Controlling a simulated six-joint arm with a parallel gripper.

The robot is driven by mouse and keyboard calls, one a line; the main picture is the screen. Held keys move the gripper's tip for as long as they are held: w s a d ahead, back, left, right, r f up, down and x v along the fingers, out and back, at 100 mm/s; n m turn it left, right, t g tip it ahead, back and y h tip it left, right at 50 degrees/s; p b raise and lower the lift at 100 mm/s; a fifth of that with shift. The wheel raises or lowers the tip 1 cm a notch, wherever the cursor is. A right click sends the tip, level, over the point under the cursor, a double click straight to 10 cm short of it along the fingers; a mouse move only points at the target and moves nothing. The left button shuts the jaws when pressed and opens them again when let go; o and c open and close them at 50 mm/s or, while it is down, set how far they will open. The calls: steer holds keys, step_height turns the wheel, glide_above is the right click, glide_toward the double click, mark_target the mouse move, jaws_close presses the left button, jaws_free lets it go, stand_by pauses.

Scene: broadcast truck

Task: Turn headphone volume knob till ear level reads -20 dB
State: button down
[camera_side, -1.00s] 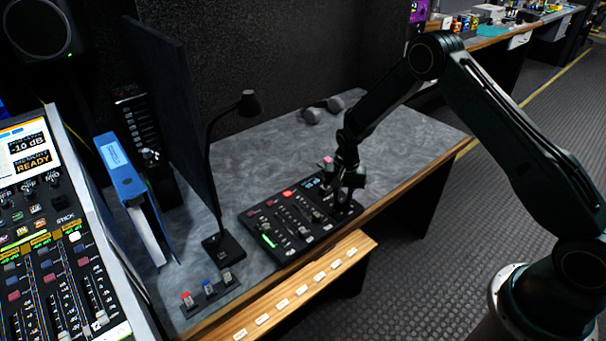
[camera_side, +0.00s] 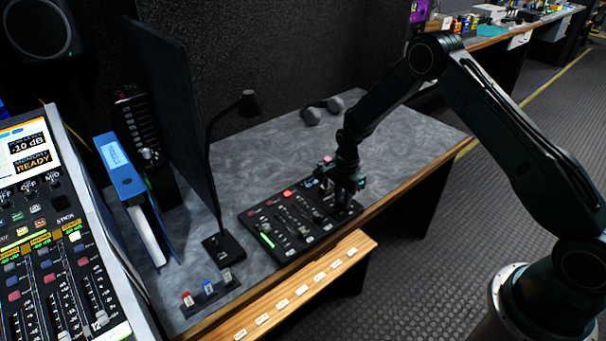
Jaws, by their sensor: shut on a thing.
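A small black control panel (camera_side: 283,228) with sliders, a lit green strip and a red button lies on the grey desk near its front edge. My gripper (camera_side: 343,200) points down over the panel's right end and is shut on the headphone volume knob there. The knob itself is hidden by the fingers at this size. A screen (camera_side: 28,152) on the console at the far left reads "-10 dB" with "READY" below it.
A black desk lamp (camera_side: 223,248) stands left of the panel, near a small strip of coloured switches (camera_side: 210,291). A blue binder (camera_side: 120,167) stands farther left. Headphones (camera_side: 322,110) lie at the back. The desk (camera_side: 400,150) right of my gripper is clear.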

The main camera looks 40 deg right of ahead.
mark_target(342, 200)
stand_by(0.4)
steer(key=c, duration=1.2)
jaws_free()
steer(key=shift+c, duration=0.2)
steer(key=shift+r, duration=0.1)
step_height(342, 200, up, 14)
